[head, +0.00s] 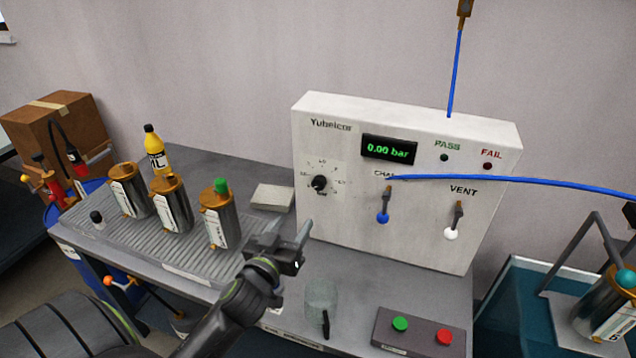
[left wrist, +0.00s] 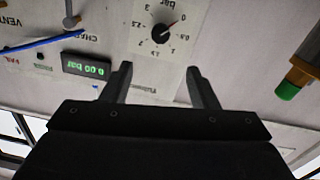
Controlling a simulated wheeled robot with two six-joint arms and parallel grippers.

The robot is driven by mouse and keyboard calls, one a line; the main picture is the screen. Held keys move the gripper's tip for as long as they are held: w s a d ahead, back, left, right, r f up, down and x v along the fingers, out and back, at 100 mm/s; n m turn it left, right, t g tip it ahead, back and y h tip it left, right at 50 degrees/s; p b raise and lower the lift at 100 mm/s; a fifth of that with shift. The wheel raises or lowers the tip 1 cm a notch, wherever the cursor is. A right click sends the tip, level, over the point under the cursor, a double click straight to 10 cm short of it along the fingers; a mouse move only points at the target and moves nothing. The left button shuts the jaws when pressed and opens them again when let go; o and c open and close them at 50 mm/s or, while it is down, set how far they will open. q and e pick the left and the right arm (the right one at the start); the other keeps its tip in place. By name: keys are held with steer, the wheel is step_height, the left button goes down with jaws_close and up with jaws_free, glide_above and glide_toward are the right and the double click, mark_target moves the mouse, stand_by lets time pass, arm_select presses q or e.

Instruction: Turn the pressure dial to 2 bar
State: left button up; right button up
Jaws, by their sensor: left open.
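The pressure dial (head: 320,184) is a black round knob on the left of the white test panel's front (head: 345,225). In the left wrist view, which is upside down, the dial (left wrist: 163,32) shows a red pointer line aimed at the 0 end of its printed scale. The green display (head: 388,149) reads 0.00 bar. My left gripper (head: 298,248) is open and empty, below and in front of the dial, apart from it. In the left wrist view its two fingers (left wrist: 157,75) stand apart, with the dial beyond them. My right gripper is not in view.
Several metal canisters (head: 172,205) stand on the ribbed tray left of my left arm. A clear glass cup (head: 321,296) and a box with green and red buttons (head: 420,332) are on the bench. A blue tube (head: 510,180) crosses the panel; two levers sit below it.

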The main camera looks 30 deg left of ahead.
mark_target(317, 186)
arm_select(q)
steer(key=p+x, duration=0.2)
steer(key=x, duration=1.1)
steer(key=shift+w+a, duration=0.1)
steer(key=shift+w, duration=0.15)
steer(key=shift+w+a+f+p, duration=0.15)
steer(key=shift+w+p, duration=0.15)
steer(key=shift+w, duration=0.4)
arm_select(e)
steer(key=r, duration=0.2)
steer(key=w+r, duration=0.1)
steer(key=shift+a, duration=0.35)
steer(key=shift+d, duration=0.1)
arm_select(q)
steer(key=shift+c, duration=0.7)
steer(key=c, duration=0.8)
steer(key=shift+c, duration=0.2)
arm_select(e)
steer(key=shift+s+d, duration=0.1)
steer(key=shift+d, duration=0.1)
